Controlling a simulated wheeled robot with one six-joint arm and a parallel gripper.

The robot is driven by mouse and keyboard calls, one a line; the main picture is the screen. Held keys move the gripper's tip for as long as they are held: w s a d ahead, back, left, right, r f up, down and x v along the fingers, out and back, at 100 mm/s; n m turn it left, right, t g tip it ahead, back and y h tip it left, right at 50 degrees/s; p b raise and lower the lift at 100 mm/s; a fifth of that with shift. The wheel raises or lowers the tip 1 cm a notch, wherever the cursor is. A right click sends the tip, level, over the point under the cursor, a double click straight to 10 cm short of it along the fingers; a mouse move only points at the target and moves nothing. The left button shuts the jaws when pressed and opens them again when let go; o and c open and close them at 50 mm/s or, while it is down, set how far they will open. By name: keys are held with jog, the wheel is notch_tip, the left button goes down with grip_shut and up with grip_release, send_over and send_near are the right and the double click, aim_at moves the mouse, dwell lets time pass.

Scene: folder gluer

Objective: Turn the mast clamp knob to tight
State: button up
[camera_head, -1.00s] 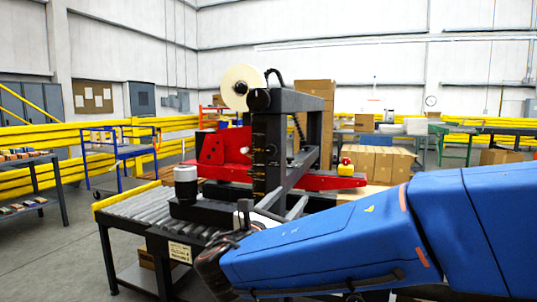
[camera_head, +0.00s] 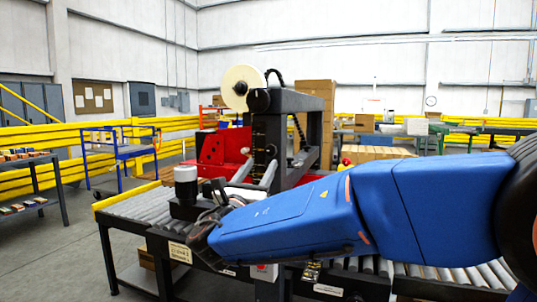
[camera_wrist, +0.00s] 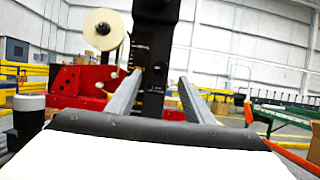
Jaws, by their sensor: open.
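The mast (camera_head: 258,132) is a dark upright column with pale scale marks, standing on the machine over the roller conveyor. It also shows in the wrist view (camera_wrist: 154,40), upright in the middle. A small dark fitting with a pale edge (camera_wrist: 159,68) sits on the mast's face; I cannot tell for sure whether it is the clamp knob, nor its setting. My gripper (camera_wrist: 163,77) is open and empty, its two grey fingers pointing at the mast, which shows between them. In the head view my gripper (camera_head: 262,164) is in front of the mast's lower part.
A white tape roll (camera_head: 238,88) is at the mast's top. A red machine panel (camera_head: 222,148) is behind the mast. A dark beam (camera_head: 298,101) runs right from the mast.

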aim_at(270, 151)
jog(key=x, duration=0.8)
jog(key=shift+c, duration=0.2)
jog(key=c, duration=1)
